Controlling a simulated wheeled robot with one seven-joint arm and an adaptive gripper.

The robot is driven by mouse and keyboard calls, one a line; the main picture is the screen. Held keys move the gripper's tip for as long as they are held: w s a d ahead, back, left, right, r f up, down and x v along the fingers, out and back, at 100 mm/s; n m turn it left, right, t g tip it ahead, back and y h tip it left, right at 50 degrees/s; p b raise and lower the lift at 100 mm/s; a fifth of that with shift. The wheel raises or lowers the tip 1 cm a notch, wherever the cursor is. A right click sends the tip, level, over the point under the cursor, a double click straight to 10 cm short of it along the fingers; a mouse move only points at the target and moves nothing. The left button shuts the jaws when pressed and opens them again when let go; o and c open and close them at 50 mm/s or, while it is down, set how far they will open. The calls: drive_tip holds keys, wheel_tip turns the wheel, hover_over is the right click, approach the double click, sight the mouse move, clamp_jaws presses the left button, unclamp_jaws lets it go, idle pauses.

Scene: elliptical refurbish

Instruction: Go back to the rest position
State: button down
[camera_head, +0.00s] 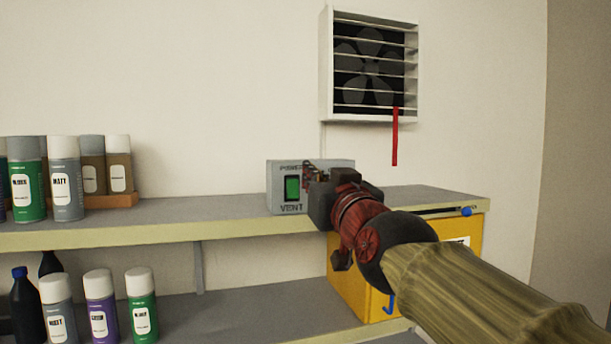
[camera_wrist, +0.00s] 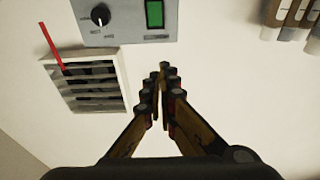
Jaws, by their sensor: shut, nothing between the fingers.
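My gripper (camera_head: 312,178) is in front of the grey vent control box in the head view. In the wrist view my gripper (camera_wrist: 161,72) has its fingertips together, with nothing between them. The grey vent box (camera_head: 278,200) stands on the upper shelf against the wall; its right part is hidden behind my gripper. Its green switch (camera_head: 292,188) shows. In the wrist view the box (camera_wrist: 122,30) has the green switch (camera_wrist: 154,13) and a black knob (camera_wrist: 101,15). I cannot tell from the frames whether the fingertips touch the box.
A wall vent fan (camera_head: 370,66) with a red strip (camera_head: 395,137) is above the box. Spray cans (camera_head: 66,180) stand on the upper shelf (camera_head: 170,226) at left, more on the lower shelf (camera_head: 240,318). A yellow cabinet (camera_head: 345,285) is behind my arm.

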drive_tip(key=shift+f, duration=0.15)
